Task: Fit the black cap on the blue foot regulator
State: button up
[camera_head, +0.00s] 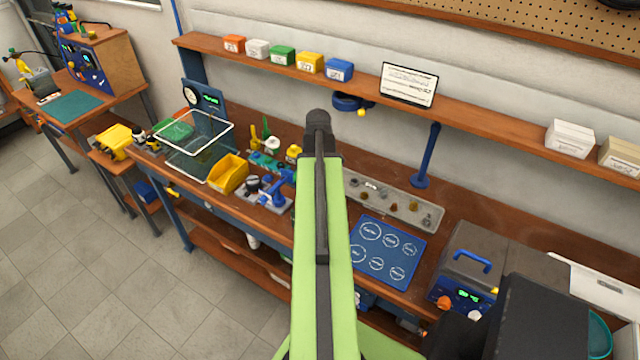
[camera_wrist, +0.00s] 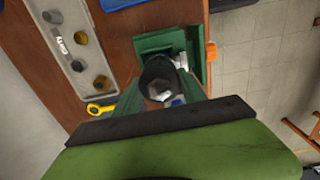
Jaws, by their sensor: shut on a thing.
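In the wrist view, my gripper (camera_wrist: 161,96) is shut on a round black cap (camera_wrist: 156,70), with one green finger on each side. A grey six-sided shape shows inside the cap's round outline. A small blue patch (camera_wrist: 178,102) shows beside it; I cannot tell whether it belongs to the regulator. A green fixture (camera_wrist: 160,42) lies just beyond the cap; I cannot tell whether they touch. In the head view, my arm hides the gripper and cap. A blue device with a dark round part (camera_head: 272,192) stands left of my arm; I cannot tell whether it is the blue foot regulator.
A grey strip of fittings (camera_head: 352,182) and a blue mat with white rings (camera_head: 378,262) lie right of my arm. A yellow bin (camera_head: 228,174) and a wire basket (camera_head: 200,147) stand left. A yellow ring tool (camera_wrist: 100,109) lies near the gripper. A shelf (camera_head: 480,115) runs behind.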

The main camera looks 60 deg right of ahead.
jog(key=shift+f, duration=0.15)
jog(key=shift+f+b, duration=0.35)
jog(key=shift+b, duration=0.15)
jog(key=o, duration=1.5)
jog(key=o, duration=0.5)
